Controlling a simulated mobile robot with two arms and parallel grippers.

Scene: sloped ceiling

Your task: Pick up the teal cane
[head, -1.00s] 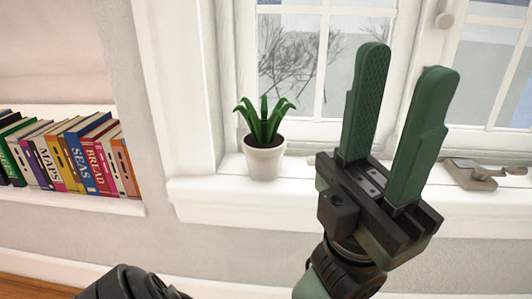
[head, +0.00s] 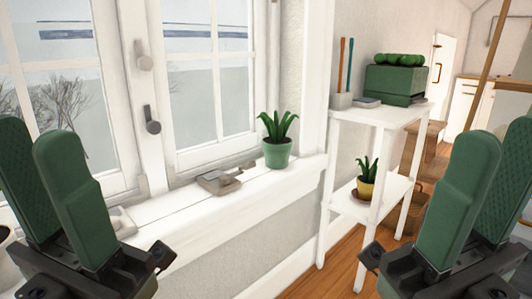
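No full-size teal cane is plain in the head view. A thin teal stick (head: 349,65) stands upright in a small pale cup (head: 342,100) on top of the white shelf stand, beside an orange stick (head: 341,64). It is too small to tell whether it is a cane. My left gripper (head: 35,145) is in the lower left, its green fingers apart and empty. My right gripper (head: 498,145) is in the lower right, its green fingers also apart and empty. Both are well short of the stand.
The white stand (head: 388,116) also bears a green box (head: 394,82); a yellow-potted plant (head: 366,182) sits on its lower shelf. A green-potted plant (head: 277,140) stands on the windowsill (head: 165,209). Wooden floor (head: 335,262) shows between the wall and my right gripper.

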